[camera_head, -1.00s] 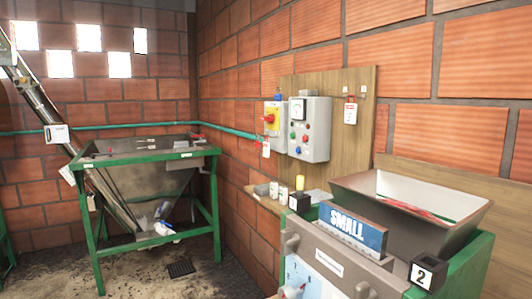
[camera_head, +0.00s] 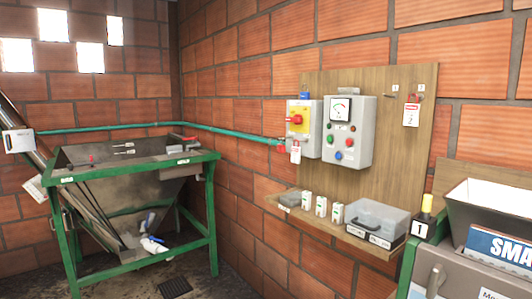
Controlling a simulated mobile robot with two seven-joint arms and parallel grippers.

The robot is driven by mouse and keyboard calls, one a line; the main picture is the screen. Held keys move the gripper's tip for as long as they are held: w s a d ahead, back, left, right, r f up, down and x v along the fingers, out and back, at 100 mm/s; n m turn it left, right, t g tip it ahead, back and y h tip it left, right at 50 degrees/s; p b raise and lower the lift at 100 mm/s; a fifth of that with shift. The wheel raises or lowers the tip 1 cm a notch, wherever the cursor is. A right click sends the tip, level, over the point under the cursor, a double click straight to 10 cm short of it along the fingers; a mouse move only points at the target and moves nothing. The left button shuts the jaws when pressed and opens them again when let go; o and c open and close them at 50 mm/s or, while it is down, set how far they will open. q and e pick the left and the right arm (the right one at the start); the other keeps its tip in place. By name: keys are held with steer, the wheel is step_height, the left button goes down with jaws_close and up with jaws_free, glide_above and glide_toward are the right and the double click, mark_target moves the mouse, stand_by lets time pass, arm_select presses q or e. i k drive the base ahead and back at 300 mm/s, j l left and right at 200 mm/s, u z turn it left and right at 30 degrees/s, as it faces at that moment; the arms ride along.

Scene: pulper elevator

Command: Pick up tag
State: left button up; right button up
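A red-and-white tag (camera_head: 411,115) with a "2" on it hangs from a hook at the upper right of the wooden board (camera_head: 386,164). A second white tag (camera_head: 295,152) hangs beneath the yellow-and-red switch (camera_head: 298,120) on the left grey box. Its print is too small to read. Neither of my grippers is in view.
A shelf (camera_head: 335,229) below the board holds small white boxes (camera_head: 321,206) and a clear case (camera_head: 376,220). The pulper (camera_head: 470,275) stands at the lower right. A green-framed hopper (camera_head: 138,160) stands at left, with floor showing beneath it.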

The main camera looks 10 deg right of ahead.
mark_target(296, 151)
steer(key=i+j, duration=0.15)
steer(key=i, duration=0.3)
steer(key=i+j+u, duration=0.1)
steer(key=i, duration=0.35)
steer(key=i+j, duration=0.2)
steer(key=i, duration=0.3)
